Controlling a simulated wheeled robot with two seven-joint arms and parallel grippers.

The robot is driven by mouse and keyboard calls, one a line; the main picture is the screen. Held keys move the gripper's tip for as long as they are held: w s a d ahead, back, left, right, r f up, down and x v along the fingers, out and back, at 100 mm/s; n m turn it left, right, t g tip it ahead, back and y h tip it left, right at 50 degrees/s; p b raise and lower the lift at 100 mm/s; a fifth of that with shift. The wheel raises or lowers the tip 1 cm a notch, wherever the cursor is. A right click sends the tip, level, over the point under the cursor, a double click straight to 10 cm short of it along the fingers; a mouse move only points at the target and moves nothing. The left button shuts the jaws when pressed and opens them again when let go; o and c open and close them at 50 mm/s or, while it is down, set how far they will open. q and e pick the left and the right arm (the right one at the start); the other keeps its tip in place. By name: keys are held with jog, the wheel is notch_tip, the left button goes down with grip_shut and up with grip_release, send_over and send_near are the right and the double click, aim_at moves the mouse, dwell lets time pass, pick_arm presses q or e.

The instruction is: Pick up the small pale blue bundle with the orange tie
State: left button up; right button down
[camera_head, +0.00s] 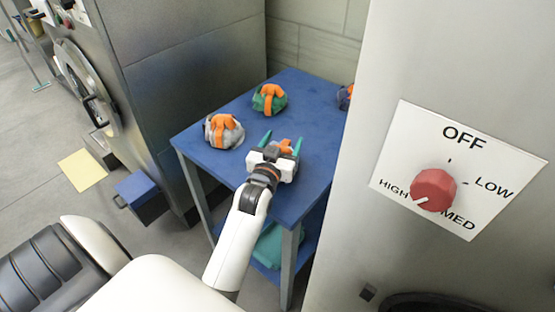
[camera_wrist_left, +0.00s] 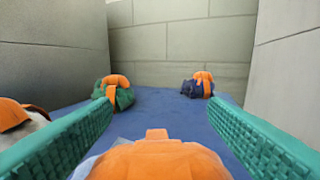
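The small bundle with the orange tie (camera_head: 286,147) sits on the blue table, mostly hidden behind my left gripper (camera_head: 282,141) in the head view. In the left wrist view its broad orange tie (camera_wrist_left: 158,161) fills the bottom middle, with a little pale blue cloth (camera_wrist_left: 92,163) showing at its side. My left gripper is open, its two teal fingers spread wide on either side of the bundle. I cannot tell whether they touch it. My right gripper is not in view.
The blue table (camera_head: 296,86) also bears a grey bundle (camera_head: 231,138) at left, a green bundle (camera_head: 269,104) farther back, and a dark blue bundle (camera_head: 343,98) partly behind the pale panel (camera_head: 375,80) on the right. Walls close off the back.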

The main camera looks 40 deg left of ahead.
pick_arm(q)
jog(key=shift+w+f, duration=0.15)
jog(key=c, duration=1.2)
jog(key=shift+c, duration=0.2)
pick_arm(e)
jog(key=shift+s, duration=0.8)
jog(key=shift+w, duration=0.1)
